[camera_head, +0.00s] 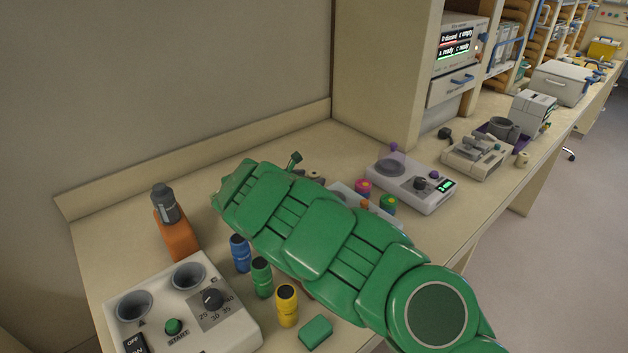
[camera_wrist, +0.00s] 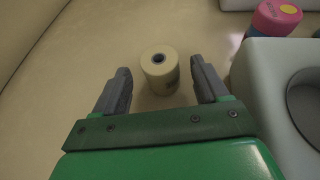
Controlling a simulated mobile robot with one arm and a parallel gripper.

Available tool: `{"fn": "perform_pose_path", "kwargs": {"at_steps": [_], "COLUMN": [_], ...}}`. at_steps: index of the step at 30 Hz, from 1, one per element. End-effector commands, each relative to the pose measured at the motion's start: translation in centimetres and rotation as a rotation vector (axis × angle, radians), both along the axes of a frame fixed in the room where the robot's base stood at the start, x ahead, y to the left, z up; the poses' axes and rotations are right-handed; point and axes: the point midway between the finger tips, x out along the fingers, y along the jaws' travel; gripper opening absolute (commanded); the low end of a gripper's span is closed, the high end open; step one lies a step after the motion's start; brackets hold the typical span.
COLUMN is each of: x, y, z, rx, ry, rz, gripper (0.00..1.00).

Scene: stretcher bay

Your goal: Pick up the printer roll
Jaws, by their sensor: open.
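A cream roll with a dark hollow core (camera_wrist: 160,75), which looks like the printer roll, stands upright on the counter in the wrist view. My gripper (camera_wrist: 162,82) is open, with one grey finger on each side of the roll. Gaps show between the roll and both fingers. In the head view my green arm hides the gripper, and I cannot clearly make out this roll there. Another small cream roll (camera_head: 522,159) stands far right on the counter in the head view.
A pale device with a round dark recess (camera_wrist: 292,95) is close to the right finger; a pink-topped container (camera_wrist: 276,17) is behind it. In the head view, blue, green and yellow vials (camera_head: 287,305) and a white device with two cups (camera_head: 236,330) lie near my arm.

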Motion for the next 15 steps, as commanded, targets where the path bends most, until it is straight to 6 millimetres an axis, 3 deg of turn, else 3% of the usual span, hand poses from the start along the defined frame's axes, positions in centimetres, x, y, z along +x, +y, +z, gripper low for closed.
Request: {"fn": "perform_pose_path", "kwargs": {"at_steps": [9, 15], "x": [2.9, 3.4], "y": [-2.0, -2.3], "z": [-1.5, -1.6], "rx": [0.002, 0.002], "ry": [0.002, 0.0], "rz": [-0.001, -0.001], "gripper": [0.73, 0.73]}}
